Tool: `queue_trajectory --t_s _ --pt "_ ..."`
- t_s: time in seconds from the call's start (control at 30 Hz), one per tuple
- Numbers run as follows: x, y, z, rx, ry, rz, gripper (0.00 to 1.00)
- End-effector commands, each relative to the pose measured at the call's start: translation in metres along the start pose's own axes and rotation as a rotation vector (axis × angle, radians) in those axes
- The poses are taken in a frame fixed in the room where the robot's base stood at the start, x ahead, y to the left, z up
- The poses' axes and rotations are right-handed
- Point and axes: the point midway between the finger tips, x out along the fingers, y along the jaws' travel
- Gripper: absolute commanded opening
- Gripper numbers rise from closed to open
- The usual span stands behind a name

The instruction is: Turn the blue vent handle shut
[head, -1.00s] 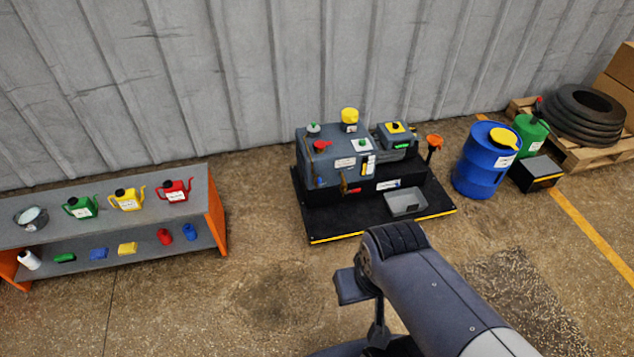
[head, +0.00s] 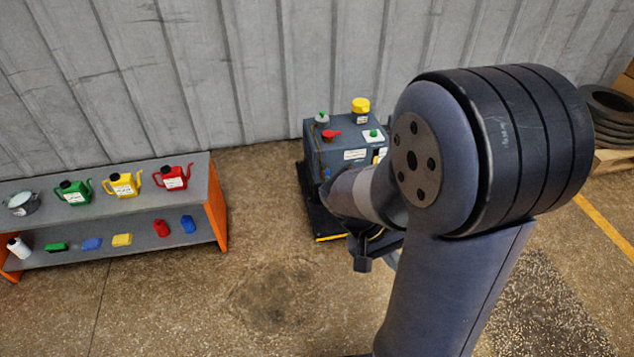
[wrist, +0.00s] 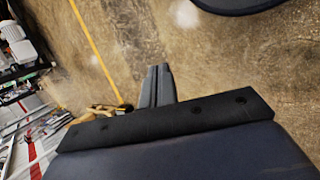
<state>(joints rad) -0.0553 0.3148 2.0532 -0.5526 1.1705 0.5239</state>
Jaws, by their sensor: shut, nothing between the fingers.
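The grey machine (head: 335,152) stands on a black base by the wall in the head view, its right part hidden behind my arm. A small blue part (head: 327,173), which may be the blue vent handle, shows low on its left front. It is too small to tell which way it is turned. My gripper (wrist: 158,72) shows in the wrist view with both fingers together, empty, over bare floor. The handle is not seen in the wrist view. In the head view my arm hides most of the gripper area.
A red handle (head: 331,135) and a yellow cap (head: 360,105) are on top of the machine. An orange-sided shelf (head: 214,205) with several cans and bottles stands at left. Tyres (head: 610,115) lie at right. The floor between shelf and machine is clear.

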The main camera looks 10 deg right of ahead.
Motion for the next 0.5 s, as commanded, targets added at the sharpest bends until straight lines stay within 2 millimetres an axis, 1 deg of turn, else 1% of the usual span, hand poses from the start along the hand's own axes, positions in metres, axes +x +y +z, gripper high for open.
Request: queue_trajectory --t_s 0.03,0.27,0.47,0.5 --pt "0.026 -0.012 -0.016 -0.001 -0.023 0.055 0.0" --pt "0.092 -0.034 -0.078 0.024 -0.053 0.309 0.0" --pt "0.155 -0.064 -0.132 0.038 -0.025 0.525 0.0" --pt "0.168 -0.071 -0.143 0.04 -0.012 0.568 0.0"
